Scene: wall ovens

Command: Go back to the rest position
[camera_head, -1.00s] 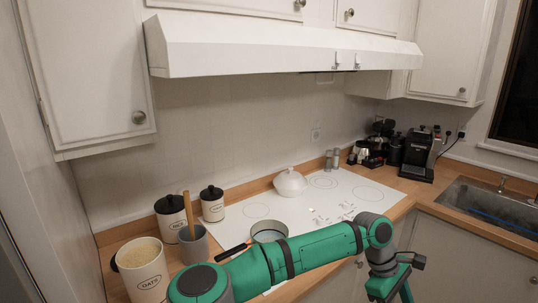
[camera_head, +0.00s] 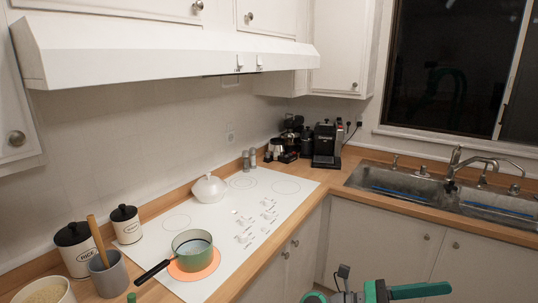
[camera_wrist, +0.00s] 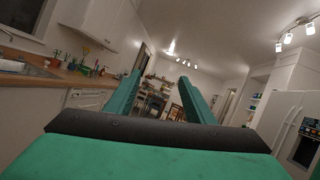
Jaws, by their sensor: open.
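My gripper (camera_wrist: 160,77) is open, with its two green fingers apart and nothing between them in the wrist view. It points out across the room, away from the counter. In the head view, part of my green arm end (camera_head: 418,291) shows at the bottom right, in front of the lower cabinets and clear of the cooktop. The rest of the arm is out of that view.
A small pot (camera_head: 192,247) sits on a glowing orange burner of the white cooktop (camera_head: 240,222), its black handle pointing toward the lower left. A white lidded dish (camera_head: 208,189) stands behind it. The sink (camera_head: 400,185) is at right. The wrist view shows a white fridge (camera_wrist: 297,125).

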